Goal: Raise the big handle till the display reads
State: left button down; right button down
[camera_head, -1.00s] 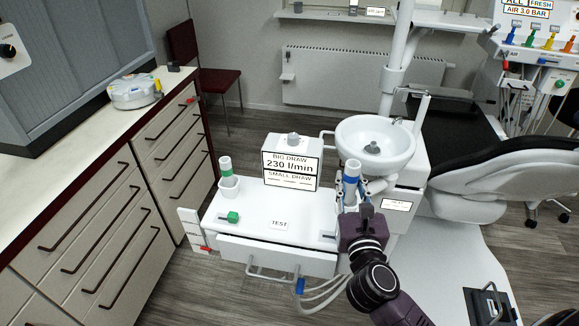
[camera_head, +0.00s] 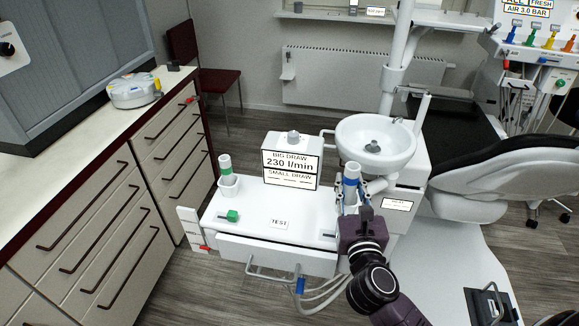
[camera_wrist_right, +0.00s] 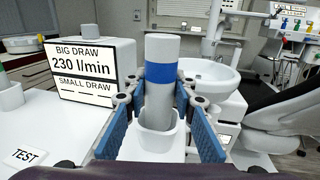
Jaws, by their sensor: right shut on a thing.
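The big handle (camera_head: 351,178) is a white-grey cylinder with a blue band, upright in its white cup-like holder at the right of the white unit. It also shows in the right wrist view (camera_wrist_right: 161,95), its lower end inside the holder (camera_wrist_right: 158,142). My right gripper (camera_head: 358,190) is shut on the handle, its blue pads (camera_wrist_right: 158,110) on either side of it. The display (camera_head: 290,167) stands behind and reads "BIG DRAW 230 l/min", with dashes beside "SMALL DRAW". My left gripper is not in view.
A smaller handle with a green band (camera_head: 226,168) stands in its own cup at the unit's left. A TEST label (camera_head: 279,223) lies on the unit's top. A round basin (camera_head: 375,142) is close behind the gripper. A drawer counter (camera_head: 100,190) stands at the left.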

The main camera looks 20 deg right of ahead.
jog(key=shift+f+b, duration=0.85)
jog(key=shift+f, duration=0.5)
jog(key=c, duration=1.5)
grip_release()
jog(key=shift+c, duration=0.2)
jog(key=shift+s, duration=0.1)
